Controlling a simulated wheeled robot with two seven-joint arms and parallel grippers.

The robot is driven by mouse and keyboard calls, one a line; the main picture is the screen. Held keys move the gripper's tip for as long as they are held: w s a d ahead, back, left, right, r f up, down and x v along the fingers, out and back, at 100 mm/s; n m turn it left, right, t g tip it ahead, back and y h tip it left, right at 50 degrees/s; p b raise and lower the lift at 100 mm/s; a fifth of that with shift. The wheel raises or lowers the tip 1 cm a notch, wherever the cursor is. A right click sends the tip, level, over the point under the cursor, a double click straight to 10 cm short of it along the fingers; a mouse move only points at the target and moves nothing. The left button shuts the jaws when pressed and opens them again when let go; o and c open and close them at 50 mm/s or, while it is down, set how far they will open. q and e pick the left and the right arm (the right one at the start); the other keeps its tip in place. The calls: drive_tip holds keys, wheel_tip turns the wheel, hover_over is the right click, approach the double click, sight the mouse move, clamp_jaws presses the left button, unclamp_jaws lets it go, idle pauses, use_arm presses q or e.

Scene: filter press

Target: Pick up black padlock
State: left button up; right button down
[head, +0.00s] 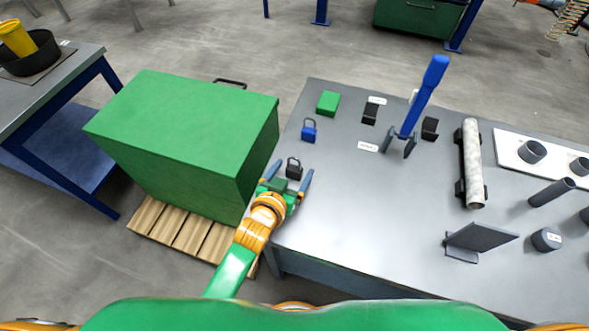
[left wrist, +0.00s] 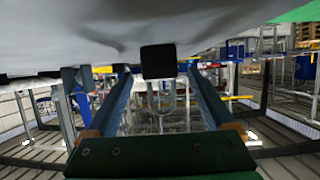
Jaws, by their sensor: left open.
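The black padlock (head: 293,170) stands near the left edge of the grey table (head: 340,220), its shackle up in the head view. My left gripper (head: 290,172) is low at the table edge, open, with one finger on each side of the padlock. In the left wrist view the padlock's dark body (left wrist: 158,62) shows between the far ends of the two open fingers (left wrist: 158,75), with visible gaps on both sides. I cannot tell whether either finger touches it. My right gripper is not in view.
A blue padlock (head: 308,131) and a green block (head: 328,103) lie beyond the black padlock. A blue lever (head: 424,95) rises at the table's middle, left of a pale cylinder (head: 472,160). A large green box (head: 180,140) on a pallet (head: 175,228) stands close at left.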

use_arm(q)
drive_tip(key=shift+w, duration=0.15)
drive_tip(key=shift+s, duration=0.2)
drive_tip(key=c, duration=0.8)
drive_tip(key=shift+w, duration=0.1)
clamp_jaws()
drive_tip(key=shift+r, duration=0.1)
drive_tip(key=shift+r, duration=0.35)
drive_tip(key=r, duration=0.3)
drive_tip(key=shift+s+a+r+p, duration=0.3)
drive_tip(key=shift+s+a+p, duration=0.05)
drive_tip(key=shift+p, duration=0.05)
drive_tip(key=s+a+r+p, duration=0.4)
drive_tip(key=s+a+r, duration=0.4)
drive_tip(key=s, duration=0.2)
drive_tip(key=shift+a+r, duration=0.2)
drive_tip(key=shift+r, duration=0.1)
